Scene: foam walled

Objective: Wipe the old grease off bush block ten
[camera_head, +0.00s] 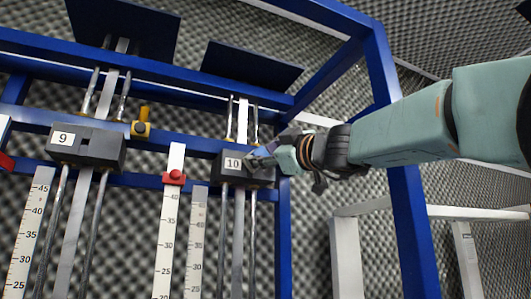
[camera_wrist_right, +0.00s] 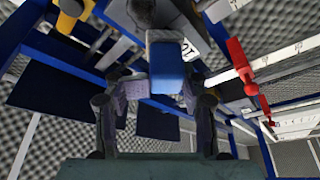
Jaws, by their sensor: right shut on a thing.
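Bush block ten (camera_head: 231,167) is a dark block with a white label reading 10, on two vertical rods of the blue frame. My right gripper (camera_head: 264,155) comes in from the right and its tip is at the label's right side, overlapping the block's face. In the right wrist view, my right gripper (camera_wrist_right: 160,88) is shut on a small blue thing (camera_wrist_right: 168,77) with a pale grey end, which points at the block (camera_wrist_right: 155,14). I cannot tell whether that end touches the block. Grease cannot be made out. My left gripper is not in view.
Block nine (camera_head: 86,147) stands on rods at the left. A yellow knob (camera_head: 141,129) and a red slider (camera_head: 174,178) on a white scale are between the blocks. A blue upright (camera_head: 405,190) passes close below my right arm. Foam walls surround the frame.

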